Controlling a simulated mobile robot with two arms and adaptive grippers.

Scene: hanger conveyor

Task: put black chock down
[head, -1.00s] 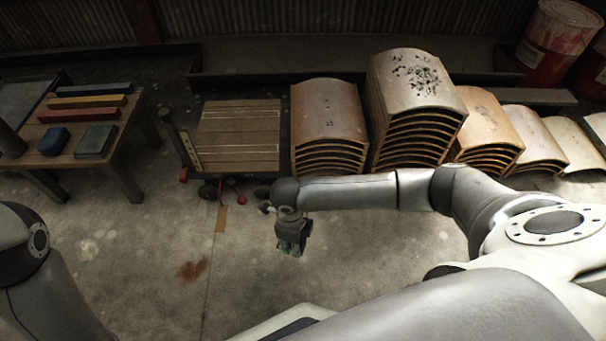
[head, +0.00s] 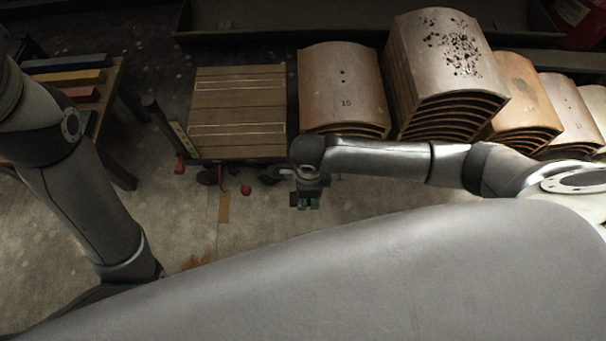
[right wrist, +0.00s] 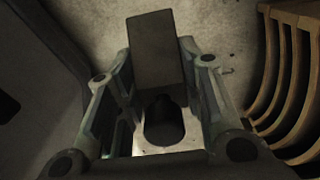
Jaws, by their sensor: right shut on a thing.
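The black chock (right wrist: 151,48) is a dark rectangular block in the right wrist view, held between the two fingers of my right gripper (right wrist: 155,66). The gripper is shut on it, with the floor below. In the head view my right gripper (head: 308,198) hangs over the floor in front of the wooden cart. The chock cannot be made out clearly there. My left arm reaches down at the left of the head view, and its gripper is not visible.
A flat wooden cart (head: 238,110) with red-tipped parts stands ahead. Stacks of curved wooden panels (head: 343,90) stand right of it; stacked edges (right wrist: 285,85) show close at the right wrist's right. A table with coloured bars (head: 68,78) is at left. Bare floor lies between.

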